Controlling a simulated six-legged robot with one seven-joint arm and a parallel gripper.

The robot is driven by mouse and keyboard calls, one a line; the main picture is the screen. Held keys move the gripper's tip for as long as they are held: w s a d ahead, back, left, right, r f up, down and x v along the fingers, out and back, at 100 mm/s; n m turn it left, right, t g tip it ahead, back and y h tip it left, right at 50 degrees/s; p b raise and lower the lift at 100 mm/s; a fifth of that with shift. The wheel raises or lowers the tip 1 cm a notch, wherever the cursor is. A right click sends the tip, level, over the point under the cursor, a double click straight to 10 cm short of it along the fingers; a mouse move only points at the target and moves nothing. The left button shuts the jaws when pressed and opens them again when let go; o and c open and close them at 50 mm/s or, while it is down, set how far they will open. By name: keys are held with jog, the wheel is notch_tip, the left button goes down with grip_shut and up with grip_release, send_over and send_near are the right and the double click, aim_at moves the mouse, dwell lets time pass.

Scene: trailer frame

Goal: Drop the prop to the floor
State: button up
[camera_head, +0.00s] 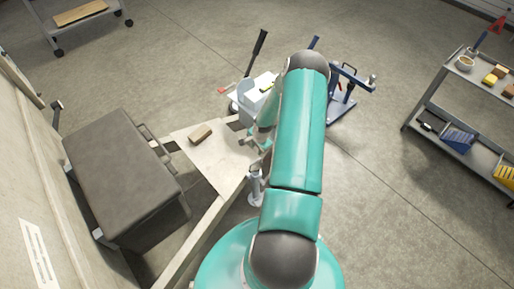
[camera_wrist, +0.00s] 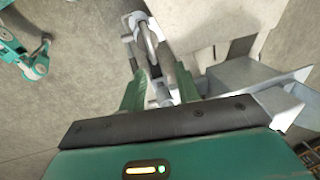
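The prop (camera_head: 255,187) looks like a pale metal post with a round foot, beside the trailer frame's front in the head view. In the wrist view, a grey metal post assembly (camera_wrist: 144,38), apparently the same prop, lies beyond and between my fingers. My gripper (camera_wrist: 161,72) has its two green fingers apart, with the metal part showing in the gap. I cannot tell whether either finger touches it. In the head view my arm hides most of the gripper. The trailer frame (camera_head: 205,222) runs beside the prop, with a pale plate (camera_head: 222,165) at its front.
A dark box (camera_head: 120,165) stands on the frame at left, and a small brown block (camera_head: 201,134) lies on the plate. A grey angled bracket (camera_wrist: 258,76) is close to my gripper's right. A shelf cart (camera_head: 465,125) stands right.

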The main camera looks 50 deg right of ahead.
notch_tip(320, 180, up, 14)
jog(key=s, duration=0.2)
jog(key=shift+s+a+f, duration=0.15)
jog(key=shift+s+f, duration=0.1)
jog(key=shift+s, duration=0.05)
dwell(0.4)
jog(key=w+a+r+n+h, duration=0.1)
jog(key=a+r+n, duration=0.2)
jog(key=a+r, duration=0.45)
jog(key=w+a+r+n, duration=0.1)
jog(key=a+r+n, duration=0.25)
jog(key=r, duration=0.75)
jog(key=w+a+r+n+h, duration=0.1)
jog(key=a+r+n, duration=0.2)
jog(key=a+r, duration=0.45)
jog(key=s+a+r+n+t+y, duration=0.1)
jog(key=s+a+r+n, duration=0.4)
jog(key=s+a+r, duration=0.2)
jog(key=s+a+r+n+t+y, duration=0.1)
jog(key=s+a+r+n+t, duration=0.1)
jog(key=s+a+r+n, duration=0.2)
jog(key=s+a+r, duration=0.3)
jog(key=a, duration=0.4)
jog(key=shift+s+a+r+n, duration=0.15)
jog(key=shift+a+r+n, duration=0.15)
jog(key=shift+n, duration=0.05)
